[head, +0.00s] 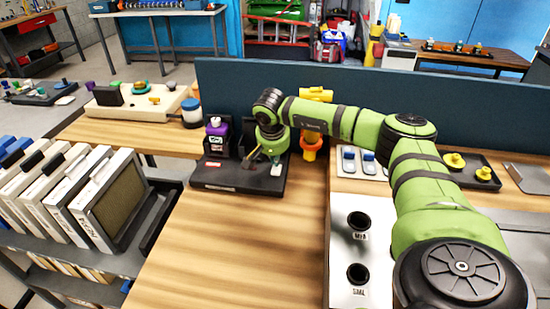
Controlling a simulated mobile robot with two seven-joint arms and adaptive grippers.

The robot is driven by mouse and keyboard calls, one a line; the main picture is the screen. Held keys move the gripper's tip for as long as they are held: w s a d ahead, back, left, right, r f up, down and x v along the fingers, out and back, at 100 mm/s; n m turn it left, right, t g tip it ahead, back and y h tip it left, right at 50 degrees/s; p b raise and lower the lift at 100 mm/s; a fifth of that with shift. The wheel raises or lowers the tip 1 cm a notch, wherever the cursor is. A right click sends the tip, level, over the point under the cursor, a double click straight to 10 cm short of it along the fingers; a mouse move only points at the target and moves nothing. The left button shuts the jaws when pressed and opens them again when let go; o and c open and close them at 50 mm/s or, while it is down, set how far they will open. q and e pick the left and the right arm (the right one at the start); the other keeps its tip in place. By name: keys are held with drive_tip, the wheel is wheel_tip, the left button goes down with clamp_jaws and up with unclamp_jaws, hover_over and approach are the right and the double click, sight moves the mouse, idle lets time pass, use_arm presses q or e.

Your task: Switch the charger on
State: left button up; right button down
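The charger (225,178) is a black unit with a low base and upright backs, on the wooden bench left of centre. A purple battery (215,140) stands in its left bay. My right arm, green and black, reaches in from the right. My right gripper (264,158) points down over the right part of the charger's base. It hides much of the right bay and any switch there. Its fingertips are too small to tell whether they touch the charger or are open or shut. My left gripper is not in view.
A yellow and orange tool (312,143) stands just right of the charger. A dark blue panel (225,90) rises behind. A white box with round holes (344,285) is at front right. Bench in front is clear.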

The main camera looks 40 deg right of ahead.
sight(273, 170)
drive_tip(key=shift+s+a, duration=0.1)
drive_tip(key=shift+a, duration=0.05)
drive_tip(key=shift+s+a+r+p, duration=0.15)
drive_tip(key=shift+s+a+p, duration=0.3)
drive_tip(key=shift+a, duration=0.05)
drive_tip(key=p+v, duration=0.3)
drive_tip(key=v, duration=0.1)
drive_tip(key=shift+w+d+r, duration=0.1)
drive_tip(key=shift+w+d, duration=0.1)
drive_tip(key=shift+w, duration=0.2)
drive_tip(key=b+v, duration=0.2)
drive_tip(key=v, duration=0.8)
drive_tip(key=shift+s, duration=0.2)
